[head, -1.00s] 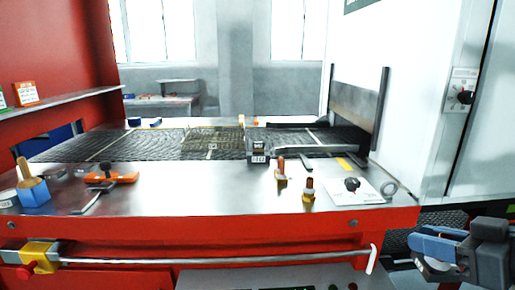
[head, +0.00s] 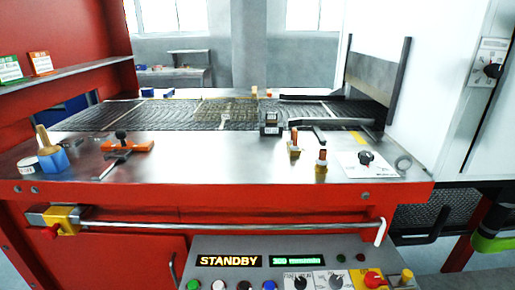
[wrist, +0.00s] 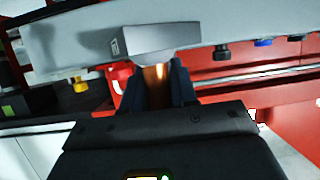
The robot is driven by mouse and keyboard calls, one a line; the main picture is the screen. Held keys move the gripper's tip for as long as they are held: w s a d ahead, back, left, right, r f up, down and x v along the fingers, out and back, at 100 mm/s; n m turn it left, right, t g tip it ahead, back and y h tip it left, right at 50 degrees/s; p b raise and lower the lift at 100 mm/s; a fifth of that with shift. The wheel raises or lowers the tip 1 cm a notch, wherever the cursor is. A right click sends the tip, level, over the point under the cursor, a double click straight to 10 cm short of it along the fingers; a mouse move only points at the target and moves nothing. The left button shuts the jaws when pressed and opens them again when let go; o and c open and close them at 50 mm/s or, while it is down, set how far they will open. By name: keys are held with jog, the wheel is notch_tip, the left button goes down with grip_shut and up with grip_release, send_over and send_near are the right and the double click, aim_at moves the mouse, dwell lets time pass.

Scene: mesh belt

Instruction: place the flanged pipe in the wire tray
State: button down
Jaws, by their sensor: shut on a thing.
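My gripper (wrist: 157,88) shows in the wrist view, its two dark fingers shut on a copper-coloured piece that looks like the flanged pipe (wrist: 155,76). Only a short part of the pipe shows; its flange cannot be made out. The wire tray (head: 224,113) appears as a pale brownish wire frame on the mesh belt, at the middle back. Its inside is too small to tell.
The steel bench top (head: 220,162) lies before the mesh belt (head: 120,115). A rail (head: 230,226) runs along the front; the bench centre is clear.

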notch_tip(320, 180, down, 2)
jog(key=shift+a+f, duration=0.15)
jog(key=shift+f, duration=0.05)
jog(key=shift+a, duration=0.15)
